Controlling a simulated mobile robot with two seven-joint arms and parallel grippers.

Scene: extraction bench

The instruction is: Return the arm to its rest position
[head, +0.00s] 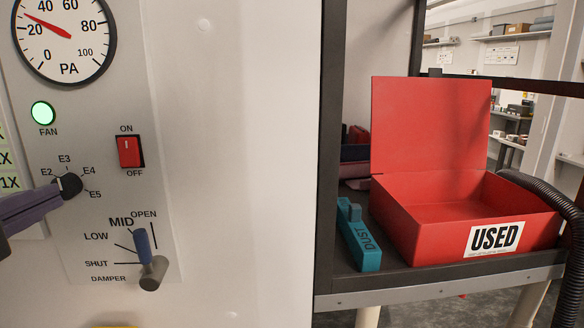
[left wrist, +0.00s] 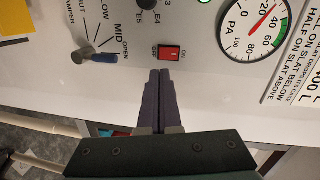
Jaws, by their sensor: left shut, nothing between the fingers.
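My left gripper (head: 57,191) comes in from the left edge in the head view, its purple fingers in front of the control panel and overlapping the black selector knob (head: 71,185). I cannot tell whether they touch. In the left wrist view its fingers (left wrist: 159,74) are shut together with nothing between them, near the red ON/OFF switch (left wrist: 170,53). The damper lever (head: 142,243) has a blue handle pointing up towards the MID and OPEN marks. The green FAN lamp (head: 42,113) is lit. My right gripper is not in view.
The pressure gauge (head: 62,45) has its red needle between 20 and 40. Right of the white housing (head: 245,160), a shelf (head: 440,278) bears an open red box (head: 410,215) marked USED and a teal DUST piece (head: 358,240). A black hose (head: 560,205) runs at far right.

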